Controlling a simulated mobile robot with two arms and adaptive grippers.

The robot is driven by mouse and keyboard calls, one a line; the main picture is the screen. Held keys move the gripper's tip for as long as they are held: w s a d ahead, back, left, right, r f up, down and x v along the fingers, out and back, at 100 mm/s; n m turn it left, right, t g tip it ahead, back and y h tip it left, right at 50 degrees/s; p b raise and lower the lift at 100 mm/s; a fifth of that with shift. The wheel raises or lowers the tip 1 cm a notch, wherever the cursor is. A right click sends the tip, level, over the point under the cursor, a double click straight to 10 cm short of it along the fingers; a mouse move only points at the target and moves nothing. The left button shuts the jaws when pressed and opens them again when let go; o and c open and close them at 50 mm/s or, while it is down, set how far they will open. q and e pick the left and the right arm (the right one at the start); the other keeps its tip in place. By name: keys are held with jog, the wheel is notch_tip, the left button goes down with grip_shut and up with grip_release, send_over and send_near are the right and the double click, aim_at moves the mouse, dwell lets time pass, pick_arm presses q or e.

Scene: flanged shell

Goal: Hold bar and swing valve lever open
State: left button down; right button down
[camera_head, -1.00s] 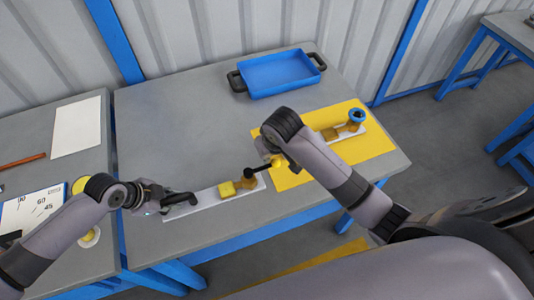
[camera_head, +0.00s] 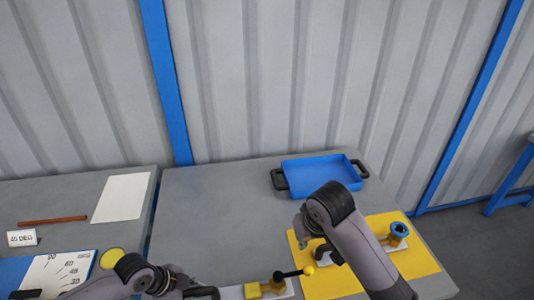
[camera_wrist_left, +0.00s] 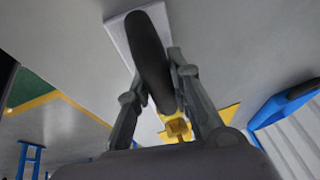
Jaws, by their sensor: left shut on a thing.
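My left gripper (camera_wrist_left: 160,95) is shut on a thick black bar (camera_wrist_left: 148,50), which runs between its fingers in the left wrist view. In the head view the gripper (camera_head: 190,291) is at the bottom edge, partly cut off. Just right of it is a yellow valve body (camera_head: 253,291) on a pale plate. The valve body also shows in the left wrist view (camera_wrist_left: 178,128), beyond the fingertips. My right arm bends over the yellow mat; its fingertips cannot be made out.
A blue tray (camera_head: 320,163) with black handles stands at the back of the table. A yellow mat (camera_head: 345,285) carries a second fitting with a blue ring (camera_head: 399,229). A dial board (camera_head: 62,272) and white sheet (camera_head: 122,198) lie on the left table. The table's middle is clear.

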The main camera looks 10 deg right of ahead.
pick_arm(q)
jog(key=c, duration=1.4)
grip_release()
jog(key=shift+o, duration=0.2)
